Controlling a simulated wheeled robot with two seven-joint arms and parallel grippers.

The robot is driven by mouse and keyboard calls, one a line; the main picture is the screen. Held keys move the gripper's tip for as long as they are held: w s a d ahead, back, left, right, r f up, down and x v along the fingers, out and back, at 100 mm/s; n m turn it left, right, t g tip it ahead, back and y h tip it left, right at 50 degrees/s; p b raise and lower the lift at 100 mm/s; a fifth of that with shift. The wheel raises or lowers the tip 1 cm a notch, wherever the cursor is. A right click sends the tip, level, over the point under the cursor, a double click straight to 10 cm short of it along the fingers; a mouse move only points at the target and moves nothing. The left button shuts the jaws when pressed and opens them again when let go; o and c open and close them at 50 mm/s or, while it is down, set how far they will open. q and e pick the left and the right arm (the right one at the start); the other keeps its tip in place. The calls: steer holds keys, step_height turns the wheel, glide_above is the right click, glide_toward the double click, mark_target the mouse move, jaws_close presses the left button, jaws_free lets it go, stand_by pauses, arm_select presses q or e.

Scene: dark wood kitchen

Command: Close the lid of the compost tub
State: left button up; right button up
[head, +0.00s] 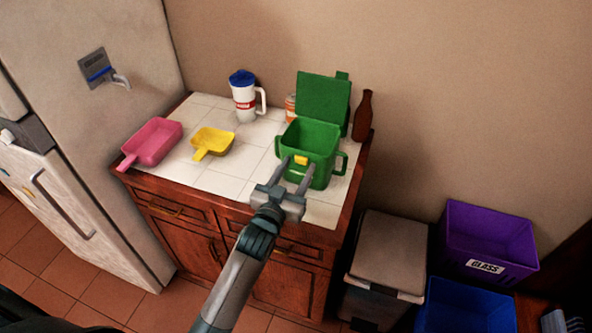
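The green compost tub (318,173) stands at the right part of the tiled counter, with handles at its sides and a yellow latch (301,160) on its front. Its green lid (323,98) is open and stands up at the back of the tub. My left gripper (298,165) is open and empty at the tub's front, its two fingers pointing toward the tub near the yellow latch. I cannot tell whether the fingers touch the tub.
A white jug with a blue lid (244,100), an orange can (290,107) and a brown bottle (363,116) stand near the tub. A yellow scoop (213,142) and a pink scoop (154,141) lie left. A grey bin (390,252), purple crate (489,235) and blue crate (465,308) stand right.

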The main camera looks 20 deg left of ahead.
arm_select(q)
steer(key=shift+s, duration=0.15)
steer(key=s+a+b, duration=0.1)
steer(key=s+b, duration=0.4)
steer(key=s, duration=1.2)
steer(key=shift+a, duration=0.1)
